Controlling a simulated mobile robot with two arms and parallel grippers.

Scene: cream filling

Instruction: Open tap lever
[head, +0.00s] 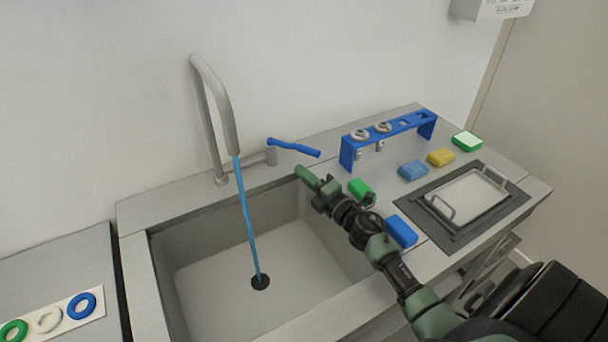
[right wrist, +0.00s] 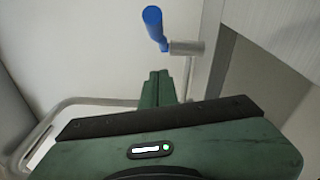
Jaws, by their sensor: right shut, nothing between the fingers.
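The tap (head: 216,105) stands at the back of the sink, and a blue stream of water (head: 246,215) runs from its spout to the drain. The blue tap lever (head: 294,147) sits on a metal stub right of the tap, pointing right. The lever also shows at the top of the right wrist view (right wrist: 153,26), beyond the fingertips. My right gripper (head: 304,174) is shut and empty over the sink's back right edge, just below the lever and apart from it. It also shows in the right wrist view (right wrist: 157,80). My left gripper is not in view.
The sink basin (head: 200,265) is otherwise empty. Right of it are a green block (head: 361,189), a blue block (head: 401,231), sponges (head: 413,170), a blue rack (head: 350,155) and a tray (head: 466,196) with handles. Coloured rings (head: 82,306) lie on a strip at left.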

